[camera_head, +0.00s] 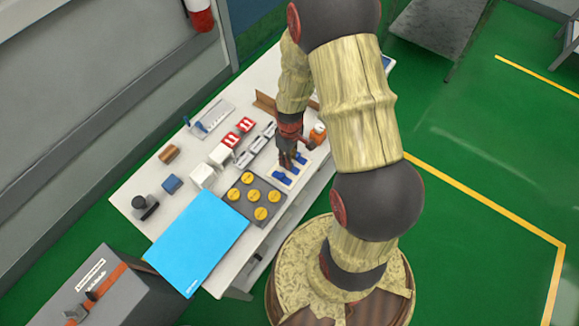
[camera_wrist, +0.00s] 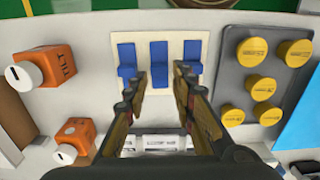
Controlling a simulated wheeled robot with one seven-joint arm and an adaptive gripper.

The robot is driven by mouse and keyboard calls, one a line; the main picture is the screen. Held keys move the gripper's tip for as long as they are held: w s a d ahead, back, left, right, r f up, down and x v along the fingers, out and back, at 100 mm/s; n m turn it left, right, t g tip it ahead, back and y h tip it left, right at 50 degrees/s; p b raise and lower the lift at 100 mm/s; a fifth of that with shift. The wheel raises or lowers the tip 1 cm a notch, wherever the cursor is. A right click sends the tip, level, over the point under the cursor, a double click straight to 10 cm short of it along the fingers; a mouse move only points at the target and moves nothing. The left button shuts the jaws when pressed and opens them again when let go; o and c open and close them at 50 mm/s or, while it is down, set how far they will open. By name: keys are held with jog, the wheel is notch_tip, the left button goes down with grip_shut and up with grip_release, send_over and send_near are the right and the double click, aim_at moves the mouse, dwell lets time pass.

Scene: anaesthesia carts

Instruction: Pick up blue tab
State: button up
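Three blue tabs stand in a row on a cream plate (camera_wrist: 177,37). In the wrist view these are the left tab (camera_wrist: 127,58), the middle tab (camera_wrist: 159,60) and the right tab (camera_wrist: 192,54). The plate's blue tabs (camera_head: 282,174) also show in the head view, partly hidden by my gripper (camera_head: 288,163). In the wrist view my gripper (camera_wrist: 160,82) is open. Its two fingers lie on either side of the middle tab's lower end, with nothing visible held between them. I cannot tell whether the fingertips touch the plate.
A grey board with yellow round knobs (camera_wrist: 263,90) is right of the plate in the wrist view. Orange blocks with white knobs (camera_wrist: 50,68) are on the left. A blue sheet (camera_head: 197,241) covers the table's near left. White switch boxes (camera_head: 222,156) stand close by.

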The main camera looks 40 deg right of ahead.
notch_tip(320, 180, down, 3)
jog(key=shift+f, duration=0.2)
jog(key=shift+r, duration=0.1)
jog(key=c, duration=0.4)
